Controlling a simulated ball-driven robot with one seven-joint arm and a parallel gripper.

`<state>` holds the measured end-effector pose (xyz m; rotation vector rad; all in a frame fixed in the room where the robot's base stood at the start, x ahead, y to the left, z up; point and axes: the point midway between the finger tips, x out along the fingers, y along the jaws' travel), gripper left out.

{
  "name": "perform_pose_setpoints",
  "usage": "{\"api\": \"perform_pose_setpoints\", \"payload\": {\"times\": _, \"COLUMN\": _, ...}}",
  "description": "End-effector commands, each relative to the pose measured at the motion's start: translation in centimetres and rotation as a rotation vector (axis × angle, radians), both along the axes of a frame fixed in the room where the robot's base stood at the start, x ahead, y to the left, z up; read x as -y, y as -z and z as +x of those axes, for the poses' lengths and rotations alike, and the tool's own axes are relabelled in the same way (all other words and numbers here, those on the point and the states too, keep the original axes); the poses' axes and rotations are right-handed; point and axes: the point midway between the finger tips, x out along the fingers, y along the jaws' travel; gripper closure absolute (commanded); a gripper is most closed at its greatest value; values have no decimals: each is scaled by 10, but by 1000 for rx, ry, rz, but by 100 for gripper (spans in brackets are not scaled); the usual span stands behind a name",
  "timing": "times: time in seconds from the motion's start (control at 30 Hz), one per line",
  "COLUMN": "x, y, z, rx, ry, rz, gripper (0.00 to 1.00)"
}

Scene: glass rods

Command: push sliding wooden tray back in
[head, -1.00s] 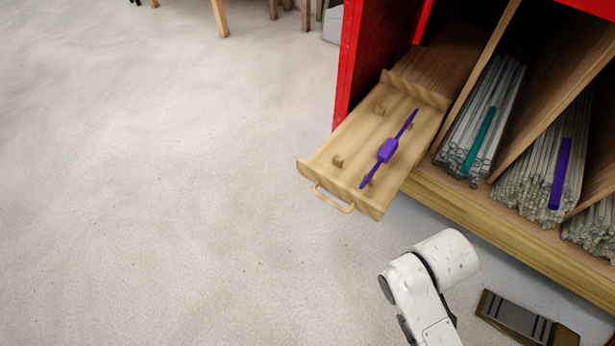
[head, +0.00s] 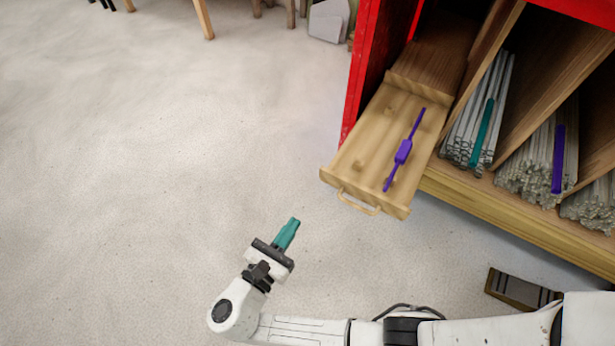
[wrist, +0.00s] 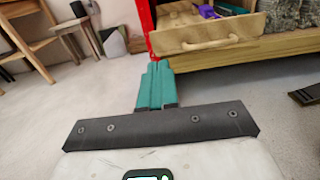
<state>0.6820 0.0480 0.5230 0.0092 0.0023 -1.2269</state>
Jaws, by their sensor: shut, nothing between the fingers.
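The wooden tray (head: 372,140) is slid out of the left bay of the red cabinet. It also shows in the wrist view (wrist: 207,42), with its handle facing me. The curved wooden handle (head: 358,202) is on its front edge. A purple rod-like piece with a thicker middle (head: 403,152) lies along the tray. My gripper (head: 290,230) has teal fingers, is shut and empty, and is in front and to the left of the tray, apart from the handle. In the wrist view the teal fingers (wrist: 155,85) point toward the cabinet, left of the handle.
The red cabinet (head: 363,70) has wooden bays to the right of the tray with bundles of glass rods (head: 478,120), marked by teal and purple pieces. A dark metal-striped object (head: 520,290) lies on the floor at lower right. Floor left of the tray is clear. Stools (wrist: 30,35) stand far back.

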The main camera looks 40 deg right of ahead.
Motion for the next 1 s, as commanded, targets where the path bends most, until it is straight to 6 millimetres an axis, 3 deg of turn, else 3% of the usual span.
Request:
{"api": "perform_pose_setpoints", "payload": {"times": 0.17, "x": 12, "y": 0, "z": 5, "rx": -5, "ry": -3, "rz": -12, "gripper": 100}}
{"api": "perform_pose_setpoints", "payload": {"times": 0.7, "x": 105, "y": 2, "z": 38, "rx": -3, "ry": -1, "rz": -9, "gripper": 100}}
{"api": "perform_pose_setpoints", "payload": {"times": 1.0, "x": 129, "y": 0, "z": 47, "rx": -3, "ry": -3, "rz": -9, "gripper": 100}}
